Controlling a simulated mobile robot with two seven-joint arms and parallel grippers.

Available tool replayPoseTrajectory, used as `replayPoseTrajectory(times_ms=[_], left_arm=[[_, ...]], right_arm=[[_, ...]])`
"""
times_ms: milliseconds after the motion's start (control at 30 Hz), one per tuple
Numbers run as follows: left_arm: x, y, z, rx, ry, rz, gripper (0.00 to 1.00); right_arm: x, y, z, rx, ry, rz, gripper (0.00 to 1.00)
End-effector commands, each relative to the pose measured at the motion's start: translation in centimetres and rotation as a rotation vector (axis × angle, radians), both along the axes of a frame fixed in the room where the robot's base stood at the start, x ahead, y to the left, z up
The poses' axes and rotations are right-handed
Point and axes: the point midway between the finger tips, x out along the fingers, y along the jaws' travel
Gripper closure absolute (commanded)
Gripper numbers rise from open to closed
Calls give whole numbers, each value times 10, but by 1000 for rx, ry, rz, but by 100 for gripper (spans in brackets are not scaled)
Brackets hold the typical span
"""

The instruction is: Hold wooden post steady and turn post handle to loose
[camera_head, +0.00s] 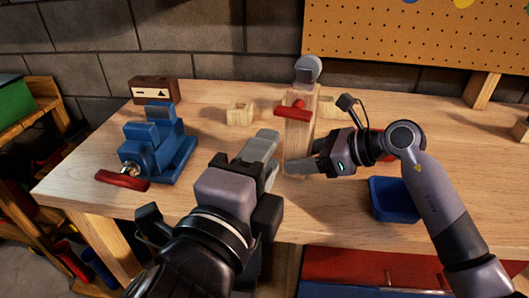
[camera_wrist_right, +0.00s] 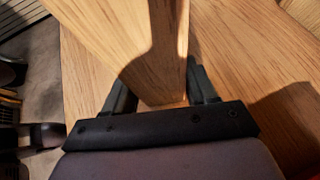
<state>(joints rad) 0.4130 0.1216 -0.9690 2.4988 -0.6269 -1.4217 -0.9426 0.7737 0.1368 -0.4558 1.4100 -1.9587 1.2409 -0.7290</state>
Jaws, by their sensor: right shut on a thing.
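The wooden post (camera_head: 299,143) stands upright on the workbench, with a grey piece (camera_head: 307,70) at its top. A red post handle (camera_head: 292,111) sticks out from its upper front. My right gripper (camera_head: 299,168) is shut on the lower part of the post, from the right. In the right wrist view the post (camera_wrist_right: 165,60) sits between the fingers (camera_wrist_right: 160,98). My left gripper (camera_head: 273,158) is just left of the post, below the handle and apart from it. Its fingers look spread and empty, though the hand partly hides them.
A blue vise (camera_head: 160,145) with a red handle (camera_head: 122,181) stands at the left of the workbench (camera_head: 215,95). A blue bin (camera_head: 393,200) lies near the front edge, by my right arm. Small wooden blocks (camera_head: 240,113) and a brown box (camera_head: 153,90) stand behind.

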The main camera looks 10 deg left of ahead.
Motion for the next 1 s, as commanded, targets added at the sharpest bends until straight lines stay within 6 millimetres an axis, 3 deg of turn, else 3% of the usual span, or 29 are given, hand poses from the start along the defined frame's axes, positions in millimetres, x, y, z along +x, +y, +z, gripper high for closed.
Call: replayPoseTrajectory(times_ms=[33,67,133,567,1000], left_arm=[[0,0,0,0,0,0,65],[0,0,0,0,0,0,65],[0,0,0,0,0,0,65],[0,0,0,0,0,0,65],[0,0,0,0,0,0,65]], right_arm=[[0,0,2,2,-2,0,60],[0,0,2,2,-2,0,37],[0,0,1,2,-2,0,14],[-1,-8,4,-1,-3,-3,14],[-23,-76,44,-1,-4,-2,14]])
